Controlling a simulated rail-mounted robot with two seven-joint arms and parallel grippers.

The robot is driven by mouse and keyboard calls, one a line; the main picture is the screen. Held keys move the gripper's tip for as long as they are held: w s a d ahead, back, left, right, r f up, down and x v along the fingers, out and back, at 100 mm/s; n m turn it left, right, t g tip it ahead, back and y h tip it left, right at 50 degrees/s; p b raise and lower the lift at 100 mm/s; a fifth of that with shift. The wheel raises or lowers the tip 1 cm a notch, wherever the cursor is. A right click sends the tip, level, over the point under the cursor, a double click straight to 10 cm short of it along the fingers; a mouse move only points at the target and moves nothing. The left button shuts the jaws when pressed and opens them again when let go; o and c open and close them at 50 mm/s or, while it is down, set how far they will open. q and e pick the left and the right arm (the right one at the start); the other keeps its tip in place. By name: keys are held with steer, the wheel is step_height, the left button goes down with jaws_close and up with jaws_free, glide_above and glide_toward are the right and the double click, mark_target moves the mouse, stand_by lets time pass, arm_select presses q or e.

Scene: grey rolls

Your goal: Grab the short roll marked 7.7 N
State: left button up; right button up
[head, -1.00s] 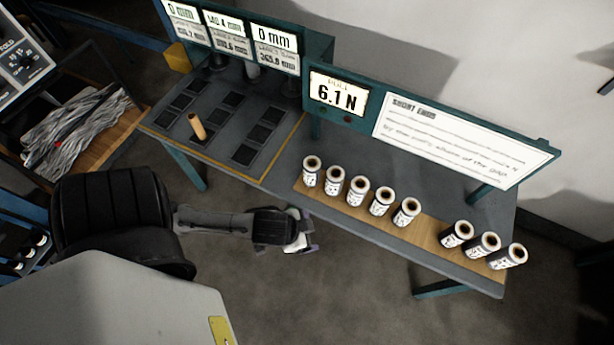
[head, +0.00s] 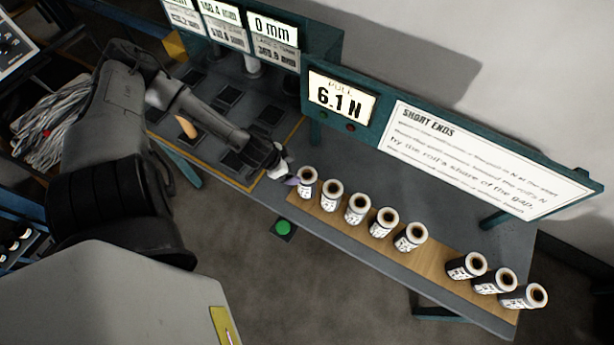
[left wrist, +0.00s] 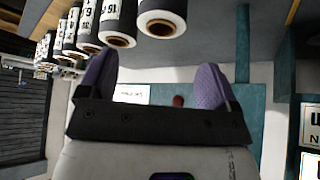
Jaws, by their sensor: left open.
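Several short grey rolls with white labels stand upright in a row on a wooden strip (head: 440,249); the leftmost roll (head: 306,184) is nearest my left gripper (head: 287,178). Three more, including a middle one (head: 494,281), stand apart at the right end. The labels are too small to read in the head view, so I cannot tell which roll is marked 7.7 N. In the left wrist view my left gripper (left wrist: 153,82) is open and empty, its purple fingers apart. A roll (left wrist: 161,17) is close by there, with others in a line to its left. My right gripper is not in view.
A display (head: 341,95) reads 6.1 N, beside a sign (head: 475,160) headed SHORT ENDS. A tan cylinder (head: 186,127) stands among dark pads on the left of the bench. A green button (head: 283,228) sits before the bench edge.

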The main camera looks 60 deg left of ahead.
mark_target(306, 175)
arm_select(q)
steer(key=x, duration=0.6)
steer(key=shift+w+d+f, duration=0.15)
steer(key=shift+f, duration=0.05)
steer(key=shift+x, duration=2.6)
steer(key=shift+c, duration=0.4)
steer(key=c, duration=0.9)
steer(key=shift+c, duration=0.2)
